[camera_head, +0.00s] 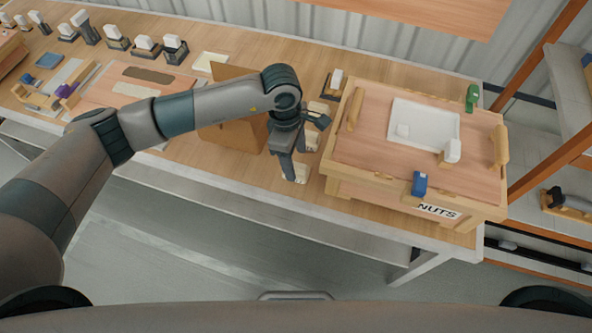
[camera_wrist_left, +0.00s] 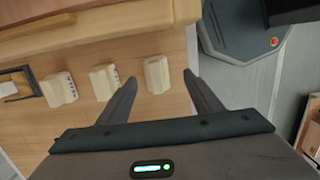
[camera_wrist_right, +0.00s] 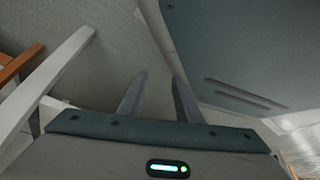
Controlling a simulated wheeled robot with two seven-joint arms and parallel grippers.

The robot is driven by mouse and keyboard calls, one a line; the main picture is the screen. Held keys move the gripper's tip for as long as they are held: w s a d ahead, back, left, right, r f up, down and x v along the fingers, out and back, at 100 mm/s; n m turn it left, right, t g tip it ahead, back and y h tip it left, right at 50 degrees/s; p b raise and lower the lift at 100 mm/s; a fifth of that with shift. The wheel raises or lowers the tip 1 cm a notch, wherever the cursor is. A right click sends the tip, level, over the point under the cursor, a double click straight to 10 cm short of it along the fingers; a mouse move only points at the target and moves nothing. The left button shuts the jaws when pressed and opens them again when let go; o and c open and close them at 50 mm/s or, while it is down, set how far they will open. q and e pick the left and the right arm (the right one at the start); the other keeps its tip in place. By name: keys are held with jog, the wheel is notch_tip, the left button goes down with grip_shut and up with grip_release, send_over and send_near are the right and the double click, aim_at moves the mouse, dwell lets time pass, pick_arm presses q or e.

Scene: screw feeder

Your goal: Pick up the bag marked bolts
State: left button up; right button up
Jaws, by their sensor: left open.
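Several small cream bags lie in a row on the table beside the wooden box. In the left wrist view they are a near bag (camera_wrist_left: 157,75), a middle bag (camera_wrist_left: 104,82) and a far bag (camera_wrist_left: 59,90). The middle and far bags carry dark lettering too small to read; no lettering shows on the near one, so I cannot tell which is marked bolts. My left gripper (camera_wrist_left: 159,77) is open and empty, with the near bag appearing between its fingertips. In the head view it points down beside the box, above a bag (camera_head: 301,173). My right gripper (camera_wrist_right: 160,76) is open and empty, away from the table.
The large wooden box (camera_head: 345,187) labelled NUTS stands right of my left gripper. A brown cardboard piece (camera_head: 226,125) stands to its left. Boards and small holders line the table (camera_head: 190,180) further left. The table's front edge runs close to the bags.

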aim_at(296, 164)
pick_arm(q)
jog(key=shift+f, duration=0.1)
pick_arm(e)
jog(key=shift+r, duration=0.1)
pick_arm(q)
jog(key=shift+w+f, duration=0.1)
jog(key=shift+f, duration=0.1)
jog(key=f, duration=0.1)
jog(key=f+p, duration=0.1)
jog(key=f, duration=0.1)
jog(key=f+p, duration=0.1)
jog(key=shift+w+d+f, duration=0.1)
jog(key=shift+w+f, duration=0.15)
jog(key=shift+f, duration=0.05)
pick_arm(e)
jog(key=s+d+f+g, duration=0.1)
jog(key=s+d+g, duration=0.1)
jog(key=s, duration=0.6)
jog(key=shift+d+h, duration=0.3)
jog(key=shift+d, duration=0.35)
pick_arm(q)
jog(key=shift+c, duration=0.3)
pick_arm(e)
jog(key=shift+s, duration=0.1)
pick_arm(q)
jog(key=c, duration=1.1)
